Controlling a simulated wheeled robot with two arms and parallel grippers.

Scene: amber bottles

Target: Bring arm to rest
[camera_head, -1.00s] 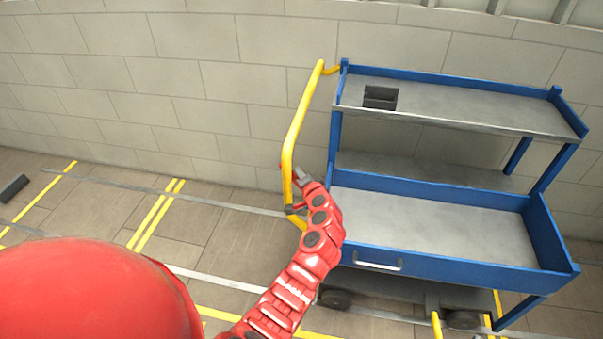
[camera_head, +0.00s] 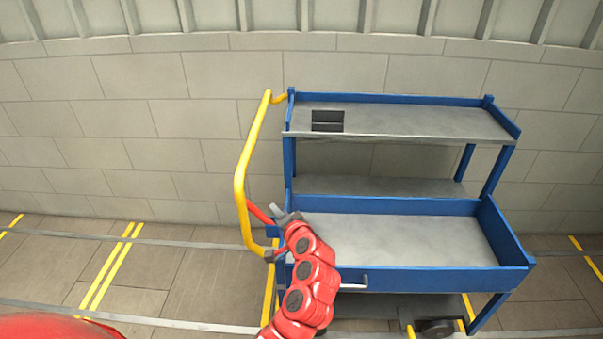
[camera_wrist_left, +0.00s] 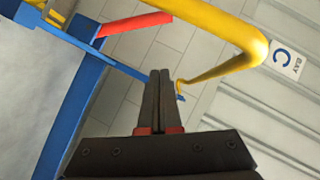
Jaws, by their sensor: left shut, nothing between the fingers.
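My left arm (camera_head: 310,275) is red and jointed and rises from the bottom of the head view in front of the cart's left end. My left gripper (camera_head: 277,212) is small and partly hidden there, close to the yellow handle (camera_head: 241,190). In the left wrist view the two dark fingers of the gripper (camera_wrist_left: 160,98) are together with nothing between them. The yellow handle (camera_wrist_left: 225,30) passes beyond and to the right of the fingers. A red bar (camera_wrist_left: 136,24) lies to their upper left, apart from them. My right gripper is not in view.
A blue cart (camera_head: 420,280) with grey shelves stands by the block wall (camera_head: 150,150). Its upper shelf (camera_head: 420,122) has a small dark recess (camera_head: 327,121). The floor (camera_head: 140,275) left of the cart is open, with yellow lines. A "BAY C" sign (camera_wrist_left: 286,59) shows in the wrist view.

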